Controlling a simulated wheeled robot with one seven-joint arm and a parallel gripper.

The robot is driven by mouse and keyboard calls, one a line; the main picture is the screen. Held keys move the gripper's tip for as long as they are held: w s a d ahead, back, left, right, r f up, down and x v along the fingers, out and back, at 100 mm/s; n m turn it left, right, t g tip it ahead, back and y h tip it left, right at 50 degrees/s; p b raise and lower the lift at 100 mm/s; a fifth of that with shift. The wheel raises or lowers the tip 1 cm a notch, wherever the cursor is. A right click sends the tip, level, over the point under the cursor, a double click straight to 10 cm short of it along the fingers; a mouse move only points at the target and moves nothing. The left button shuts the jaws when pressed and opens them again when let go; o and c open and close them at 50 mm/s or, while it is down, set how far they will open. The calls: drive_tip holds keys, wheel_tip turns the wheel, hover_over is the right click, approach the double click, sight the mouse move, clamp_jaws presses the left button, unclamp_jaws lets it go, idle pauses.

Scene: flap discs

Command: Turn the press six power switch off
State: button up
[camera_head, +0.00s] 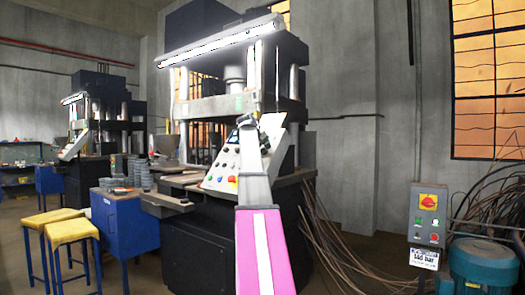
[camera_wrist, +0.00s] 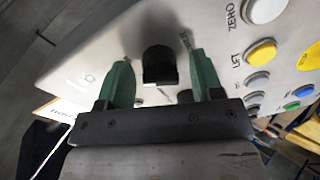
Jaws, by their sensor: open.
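In the wrist view, a black rotary knob (camera_wrist: 159,66) stands out from the light grey control panel (camera_wrist: 110,62). My gripper (camera_wrist: 159,82) is open, with one green finger on each side of the knob. I cannot tell whether the fingers touch it; a gap shows on both sides. A label beside the knob is partly hidden by the right finger. In the head view, my arm reaches to the panel (camera_head: 219,172) on the front of the large press (camera_head: 232,70), and the arm hides the knob.
In the wrist view, a yellow button (camera_wrist: 260,52) and a white button (camera_wrist: 264,9) lie right of the knob. In the head view, a blue cabinet (camera_head: 118,228) and yellow stools (camera_head: 72,232) stand left. A grey switch box (camera_head: 428,212) and blue motor (camera_head: 483,262) stand right.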

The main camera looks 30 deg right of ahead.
drive_tip(key=shift+c, duration=0.2)
drive_tip(key=c, duration=0.8)
drive_tip(key=shift+c, duration=0.2)
drive_tip(key=n, duration=0.6)
drive_tip(key=shift+g, duration=0.3)
drive_tip(key=n, duration=0.5)
drive_tip(key=shift+w+n, duration=0.1)
drive_tip(key=shift+n, duration=0.2)
drive_tip(key=shift+r, duration=0.1)
drive_tip(key=o, duration=0.9)
